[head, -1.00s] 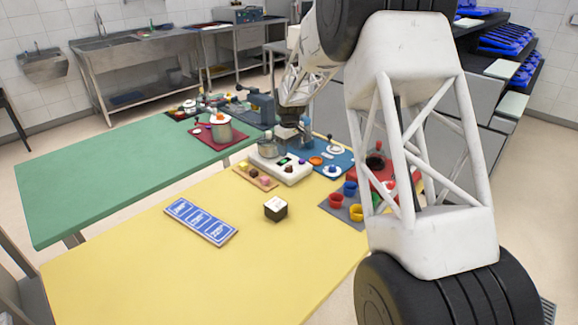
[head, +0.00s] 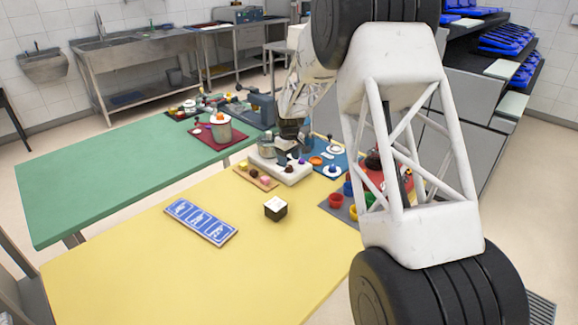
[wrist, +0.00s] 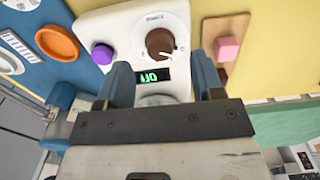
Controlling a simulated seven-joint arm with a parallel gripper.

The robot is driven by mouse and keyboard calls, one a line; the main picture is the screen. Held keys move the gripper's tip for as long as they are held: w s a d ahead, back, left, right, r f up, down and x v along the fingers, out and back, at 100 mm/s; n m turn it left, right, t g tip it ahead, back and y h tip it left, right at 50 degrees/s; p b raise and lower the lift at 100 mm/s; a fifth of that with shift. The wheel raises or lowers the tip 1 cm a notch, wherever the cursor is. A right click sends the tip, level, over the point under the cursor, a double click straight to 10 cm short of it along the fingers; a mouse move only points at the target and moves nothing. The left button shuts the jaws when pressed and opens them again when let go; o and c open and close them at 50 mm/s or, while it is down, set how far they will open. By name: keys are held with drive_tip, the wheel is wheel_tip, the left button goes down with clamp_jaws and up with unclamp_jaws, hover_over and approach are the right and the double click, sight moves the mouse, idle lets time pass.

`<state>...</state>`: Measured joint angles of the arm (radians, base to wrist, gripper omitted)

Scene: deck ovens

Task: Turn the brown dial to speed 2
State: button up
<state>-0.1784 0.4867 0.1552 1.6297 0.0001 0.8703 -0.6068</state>
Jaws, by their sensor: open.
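The brown dial (wrist: 166,43) is a round knob with a white pointer mark on the white machine (wrist: 120,25). In the wrist view it lies just beyond the gap between my fingers, with no finger seen touching it. The pointer aims to the lower right in that view. A small dark display (wrist: 154,77) with green characters sits beside the dial; I cannot read them surely. My gripper (wrist: 164,82) is open with blue fingers apart and nothing between them. In the head view my gripper (head: 291,132) hangs over the machine (head: 292,172) and partly hides its panel.
A purple button (wrist: 103,53) is beside the dial. An orange disc (wrist: 57,42) lies on a blue mat. A pink block (wrist: 228,48) sits on a brown board. A dark cube (head: 275,208) and blue card (head: 201,222) lie on the yellow table (head: 150,270), whose front is clear.

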sight(289, 166)
drive_tip(key=shift+f, duration=1.65)
drive_tip(key=c, duration=0.9)
